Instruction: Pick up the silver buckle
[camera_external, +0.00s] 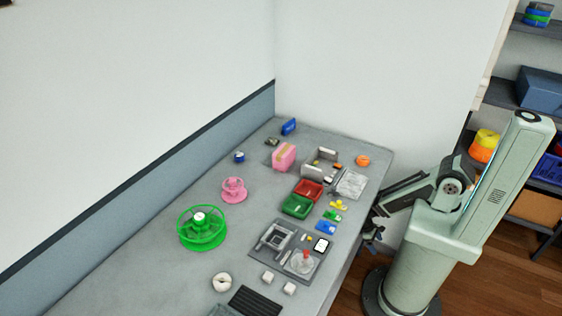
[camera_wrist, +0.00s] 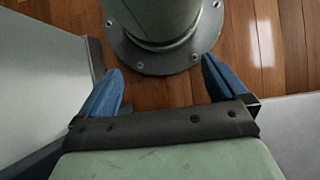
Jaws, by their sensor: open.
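A grey, metallic-looking square frame (camera_external: 277,237) lies on a dark mat on the bench in the external view. It may be the silver buckle, but it is too small to be sure. My gripper (camera_external: 372,237) hangs low beside the bench's right edge, off the bench top and apart from the frame. In the wrist view, the two blue fingers of my gripper (camera_wrist: 161,66) are spread apart with nothing between them. They point toward the floor and my base. No buckle shows in the wrist view.
The bench (camera_external: 150,265) holds green (camera_external: 202,228) and pink (camera_external: 234,190) spools, red (camera_external: 308,190) and green (camera_external: 297,206) trays, a pink block (camera_external: 284,156) and a black ribbed pad (camera_external: 254,301). A wall runs along its left side. The bench's left front is fairly clear.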

